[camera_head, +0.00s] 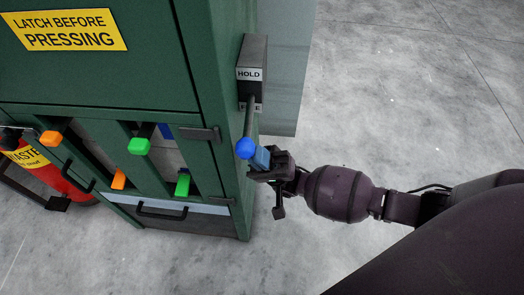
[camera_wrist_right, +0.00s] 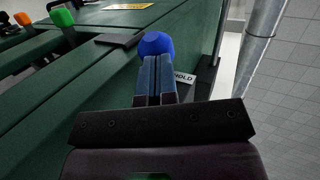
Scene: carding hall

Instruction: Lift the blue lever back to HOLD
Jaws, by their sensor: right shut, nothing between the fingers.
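The blue lever's round knob (camera_head: 246,149) is at the lower end of a dark shaft that slants down from a grey box on the cabinet's right side. The box carries a HOLD label (camera_head: 249,74) near its top; a smaller label at its foot is partly hidden by the shaft. My right gripper (camera_head: 261,157) is shut and empty, its blue fingertips right beside the knob. In the right wrist view the knob (camera_wrist_right: 156,44) shows just beyond the closed fingertips (camera_wrist_right: 156,62); I cannot tell whether they touch. My left gripper is not in view.
The green cabinet (camera_head: 110,80) has orange and green handles (camera_head: 139,146) on its front and a yellow sign (camera_head: 69,30). A red extinguisher (camera_head: 52,178) stands at the left. The grey floor (camera_head: 400,90) right of the cabinet is clear apart from my arm.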

